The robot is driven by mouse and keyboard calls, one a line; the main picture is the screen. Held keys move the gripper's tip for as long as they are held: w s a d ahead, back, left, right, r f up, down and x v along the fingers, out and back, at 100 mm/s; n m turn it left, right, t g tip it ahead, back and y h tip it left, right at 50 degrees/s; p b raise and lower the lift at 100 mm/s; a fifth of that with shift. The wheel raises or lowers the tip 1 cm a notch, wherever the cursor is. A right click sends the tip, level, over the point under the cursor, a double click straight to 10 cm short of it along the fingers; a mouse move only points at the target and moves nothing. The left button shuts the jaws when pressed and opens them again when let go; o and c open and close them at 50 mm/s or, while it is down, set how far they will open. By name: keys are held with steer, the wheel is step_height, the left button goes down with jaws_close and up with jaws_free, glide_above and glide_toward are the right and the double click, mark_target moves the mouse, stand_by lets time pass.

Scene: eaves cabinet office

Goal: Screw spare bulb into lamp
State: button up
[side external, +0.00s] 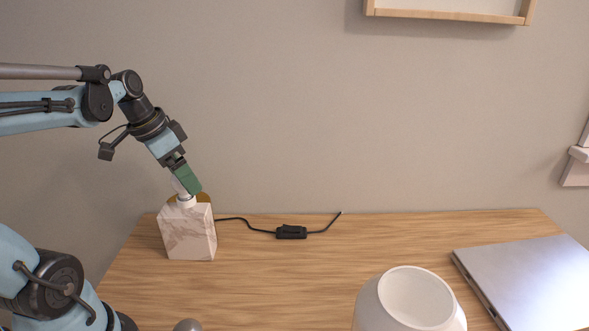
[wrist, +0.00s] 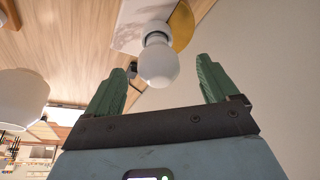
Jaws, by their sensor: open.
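The lamp has a white and grey marble block base (side external: 187,238) at the left of the desk, with a brass disc (wrist: 183,26) and a white socket (side external: 187,202) on top. A round white bulb (wrist: 158,66) sits at the socket in the wrist view; whether it is fully screwed in cannot be told. My gripper (side external: 187,184) is tilted down just above the lamp, and its green fingers partly hide the bulb in the side view. In the wrist view the fingers of my gripper (wrist: 165,72) are apart, one on each side of the bulb, with gaps and no contact visible.
A white open-topped vessel (side external: 370,306) stands at the front, and a silver laptop (side external: 530,280) lies at the right. A grey ball-shaped thing (side external: 187,325) shows at the bottom edge. The desk's middle (side external: 270,275) is clear.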

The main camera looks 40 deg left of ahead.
steer(key=n, duration=0.2)
steer(key=n+y, duration=0.1)
steer(key=n, duration=0.2)
steer(key=shift+y, duration=0.3)
steer(key=n, duration=0.2)
steer(key=n+g+y, duration=0.1)
steer(key=n, duration=0.2)
steer(key=shift+a+y, duration=0.1)
steer(key=shift+y, duration=0.2)
steer(key=shift+c, duration=0.4)
steer(key=c, duration=1.3)
steer(key=m+h, duration=0.1)
steer(key=m, duration=0.3)
steer(key=shift+t, duration=0.4)
steer(key=m+h, duration=0.1)
steer(key=m, duration=0.2)
steer(key=shift+m, duration=0.3)
steer(key=shift+h, duration=0.3)
